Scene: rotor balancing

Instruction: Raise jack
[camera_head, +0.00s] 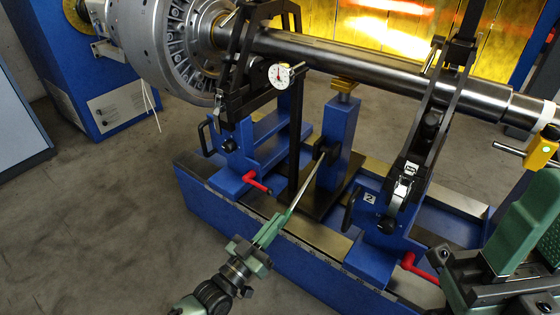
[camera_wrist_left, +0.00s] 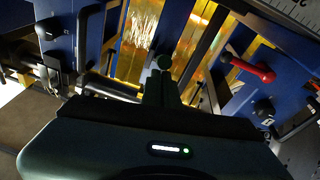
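The jack (camera_head: 340,130) is a blue upright column with a yellow top pad (camera_head: 344,86), standing under the shiny rotor shaft (camera_head: 370,66). A thin metal lever (camera_head: 306,183) slopes from a black socket (camera_head: 325,151) on the column down to my left gripper. My left gripper (camera_head: 280,220), with green fingers, appears shut on the lever's near end.
Two blue bearing pedestals with red handles (camera_head: 256,181) and (camera_head: 420,268) flank the jack on a blue bed (camera_head: 260,240). A dial gauge (camera_head: 280,74) hangs near the left support. A finned rotor disc (camera_head: 185,40) is at upper left. The grey floor at lower left is clear.

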